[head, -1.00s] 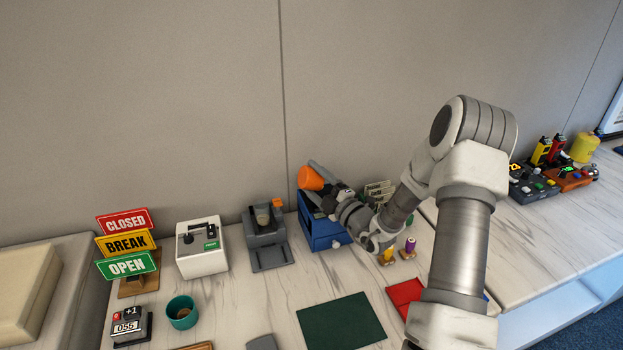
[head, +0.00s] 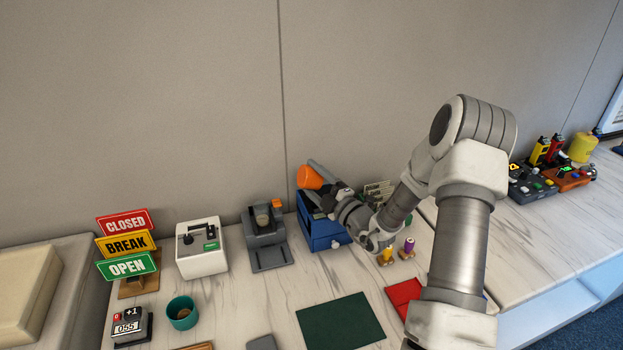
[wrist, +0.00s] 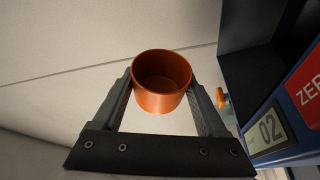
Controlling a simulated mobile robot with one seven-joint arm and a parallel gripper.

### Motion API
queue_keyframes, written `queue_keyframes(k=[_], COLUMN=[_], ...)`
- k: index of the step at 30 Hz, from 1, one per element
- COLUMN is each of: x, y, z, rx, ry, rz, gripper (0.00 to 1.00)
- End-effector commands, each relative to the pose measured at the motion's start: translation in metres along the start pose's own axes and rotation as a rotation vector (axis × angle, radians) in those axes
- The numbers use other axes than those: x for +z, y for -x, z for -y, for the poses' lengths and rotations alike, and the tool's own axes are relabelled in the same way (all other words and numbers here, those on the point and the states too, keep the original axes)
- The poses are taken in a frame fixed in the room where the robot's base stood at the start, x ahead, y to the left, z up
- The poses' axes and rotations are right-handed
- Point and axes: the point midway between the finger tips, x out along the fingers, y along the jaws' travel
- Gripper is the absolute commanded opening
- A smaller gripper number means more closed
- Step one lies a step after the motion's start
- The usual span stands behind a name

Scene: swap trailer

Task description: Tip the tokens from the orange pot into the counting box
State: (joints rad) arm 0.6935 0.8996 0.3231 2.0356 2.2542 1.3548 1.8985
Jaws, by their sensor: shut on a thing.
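The orange pot (head: 309,177) is held on its side at the upper left of a blue box (head: 325,236). My gripper (head: 322,179) is shut on it. In the wrist view the pot (wrist: 162,102) sits between the two fingers, its mouth towards the camera. I see no tokens in the visible part of its inside. My arm hides part of the box top in the head view.
Left of the blue box stand a grey device (head: 267,240), a white box (head: 201,248) and stacked signs (head: 126,243). A teal pot (head: 182,313) and a counter (head: 128,326) stand at front left. Small figures (head: 408,247) stand right of the box. A wall is behind.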

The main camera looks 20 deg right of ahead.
Motion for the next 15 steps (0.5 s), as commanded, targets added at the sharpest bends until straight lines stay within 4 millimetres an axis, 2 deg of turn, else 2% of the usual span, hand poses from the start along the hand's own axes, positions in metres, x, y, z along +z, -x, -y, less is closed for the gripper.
queue_keyframes(k=[3, 15], x=[-0.004, -0.013], y=[-0.002, -0.006], z=[-0.013, -0.043], rx=[0.001, 0.001], ry=[0.0, 0.0], rz=[0.0, 0.0], gripper=[0.21, 0.21])
